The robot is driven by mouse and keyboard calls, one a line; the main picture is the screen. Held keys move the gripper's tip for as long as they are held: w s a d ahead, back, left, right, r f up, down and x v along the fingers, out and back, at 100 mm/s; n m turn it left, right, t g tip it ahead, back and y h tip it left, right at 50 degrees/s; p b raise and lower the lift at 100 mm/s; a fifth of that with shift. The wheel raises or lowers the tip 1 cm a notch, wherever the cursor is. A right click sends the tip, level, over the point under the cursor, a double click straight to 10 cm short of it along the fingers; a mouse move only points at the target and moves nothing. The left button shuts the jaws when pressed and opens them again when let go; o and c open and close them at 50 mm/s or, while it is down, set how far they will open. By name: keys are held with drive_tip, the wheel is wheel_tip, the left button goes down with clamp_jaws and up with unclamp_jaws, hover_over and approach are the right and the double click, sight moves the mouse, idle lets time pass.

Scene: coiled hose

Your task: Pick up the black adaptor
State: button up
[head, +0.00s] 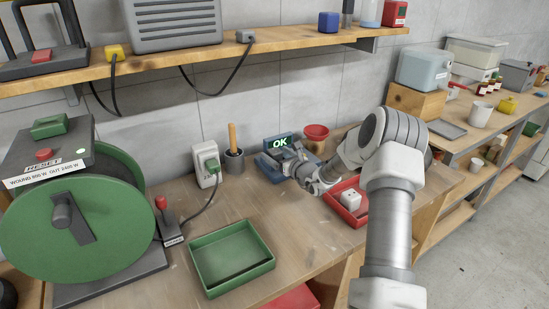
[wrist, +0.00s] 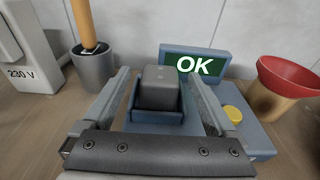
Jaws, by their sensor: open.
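The black adaptor (wrist: 160,77) shows in the wrist view as a dark grey block standing upright in a blue cradle (wrist: 158,117) of the tester. My gripper (wrist: 158,82) is open, with one finger on the left and one on the right of the adaptor. I see space between the fingers and the block; nothing is held. In the head view my gripper (head: 298,171) is at the tester, and I cannot make out the adaptor there.
A dark cup with a wooden handle (wrist: 95,70) stands left of the tester, and a red funnel (wrist: 288,80) right. A yellow button (wrist: 236,114) is on the tester. A red tray (head: 336,208) holds a white plug (head: 350,200). A green tray (head: 232,286) stands in front.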

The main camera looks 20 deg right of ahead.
drive_tip(key=shift+x, duration=0.95)
drive_tip(key=c, duration=1.4)
drive_tip(key=shift+r, duration=0.1)
clamp_jaws()
drive_tip(key=shift+r, duration=0.1)
